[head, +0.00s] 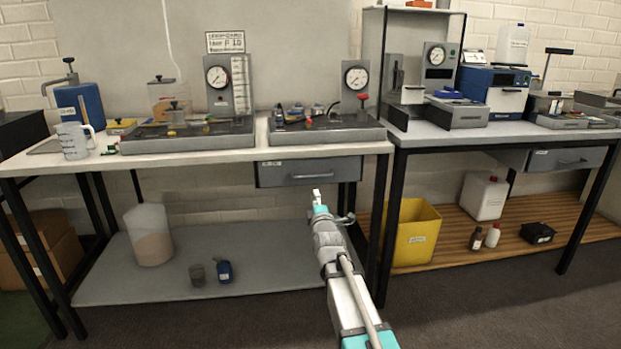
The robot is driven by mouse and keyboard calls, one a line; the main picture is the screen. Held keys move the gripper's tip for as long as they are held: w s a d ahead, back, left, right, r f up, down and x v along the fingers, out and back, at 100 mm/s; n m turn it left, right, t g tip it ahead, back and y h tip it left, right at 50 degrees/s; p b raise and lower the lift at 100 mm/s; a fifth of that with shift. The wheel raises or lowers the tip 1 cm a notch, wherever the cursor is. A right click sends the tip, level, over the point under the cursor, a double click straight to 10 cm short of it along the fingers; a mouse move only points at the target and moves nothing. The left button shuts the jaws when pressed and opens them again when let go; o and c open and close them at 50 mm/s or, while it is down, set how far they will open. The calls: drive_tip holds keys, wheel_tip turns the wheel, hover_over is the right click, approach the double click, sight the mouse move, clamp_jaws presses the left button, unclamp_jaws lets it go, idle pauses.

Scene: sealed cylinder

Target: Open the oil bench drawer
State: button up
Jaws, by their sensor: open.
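A grey drawer (309,173) hangs under the right part of the left bench (60,162). It looks shut, with a bar handle across its front and a small label at its upper left, too small to read. A second grey drawer (567,160) with a bar handle hangs under the right bench (440,136) and also looks shut. I cannot tell from the labels which is the oil bench. My gripper (346,218) is small in view, open, below and right of the left drawer's handle and apart from it. My arm partly hides its fingers.
Bench legs stand right of the left drawer. A yellow bin (416,236) is on the wooden shelf to the right. Gauge rigs cover much of the benchtops.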

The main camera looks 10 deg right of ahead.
sight(310, 177)
drive_tip(key=w, duration=0.4)
drive_tip(key=w+r+p, duration=0.1)
drive_tip(key=w, duration=0.3)
drive_tip(key=w+r+p, duration=0.1)
drive_tip(key=w, duration=0.3)
drive_tip(key=shift+w+r, duration=0.1)
drive_tip(key=shift+r, duration=0.05)
clamp_jaws()
